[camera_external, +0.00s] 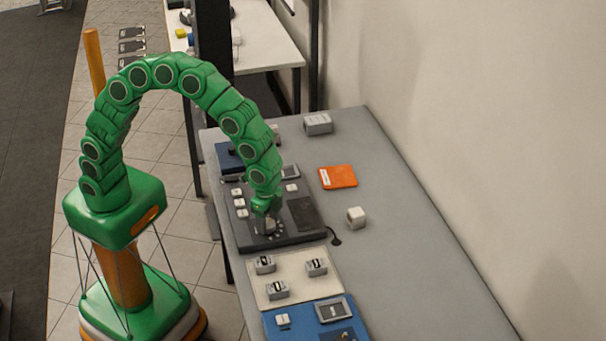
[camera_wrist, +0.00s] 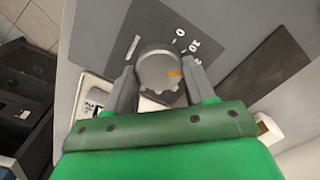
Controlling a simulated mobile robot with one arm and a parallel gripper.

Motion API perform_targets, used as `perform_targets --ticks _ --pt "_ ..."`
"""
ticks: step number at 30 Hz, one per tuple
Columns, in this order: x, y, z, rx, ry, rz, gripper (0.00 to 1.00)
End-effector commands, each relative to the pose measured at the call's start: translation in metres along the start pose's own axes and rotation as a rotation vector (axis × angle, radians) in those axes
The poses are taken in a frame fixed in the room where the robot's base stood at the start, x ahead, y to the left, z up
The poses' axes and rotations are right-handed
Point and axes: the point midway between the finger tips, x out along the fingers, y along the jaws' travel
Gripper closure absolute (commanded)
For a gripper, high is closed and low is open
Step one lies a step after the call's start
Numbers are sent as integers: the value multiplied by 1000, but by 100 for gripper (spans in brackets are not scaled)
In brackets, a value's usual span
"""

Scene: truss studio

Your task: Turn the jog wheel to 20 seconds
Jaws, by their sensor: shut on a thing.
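The jog wheel (camera_wrist: 160,70) is a round grey knob with an orange mark on its right side, seen from above in the wrist view. White markings lie around it on the dark panel, and I cannot read them surely. My gripper (camera_wrist: 162,82) has one finger on each side of the wheel and is shut on it. In the external view the wheel (camera_external: 266,226) shows at the front of the dark control panel (camera_external: 285,241), with my gripper (camera_external: 266,208) reaching down onto it from above. The gripper hides part of the wheel there.
White buttons (camera_external: 240,203) sit on the panel left of the wheel, and a dark pad (camera_external: 305,213) lies right. A cream board (camera_external: 290,291) with small grey devices is in front. An orange book (camera_external: 338,177) and white cube (camera_external: 356,217) lie right on the grey table (camera_external: 410,250).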

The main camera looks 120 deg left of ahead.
Motion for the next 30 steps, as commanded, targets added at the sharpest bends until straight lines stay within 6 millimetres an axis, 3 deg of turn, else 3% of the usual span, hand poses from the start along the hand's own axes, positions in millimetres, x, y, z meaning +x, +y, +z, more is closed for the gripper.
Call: perform_targets --ticks 13,14,18,30 --pt "-1 0 -1 8 3 -1 76" --pt "-1 0 -1 8 3 -1 43" --pt "-1 0 0 8 2 -1 21" --pt "-4 0 0 8 2 0 20"
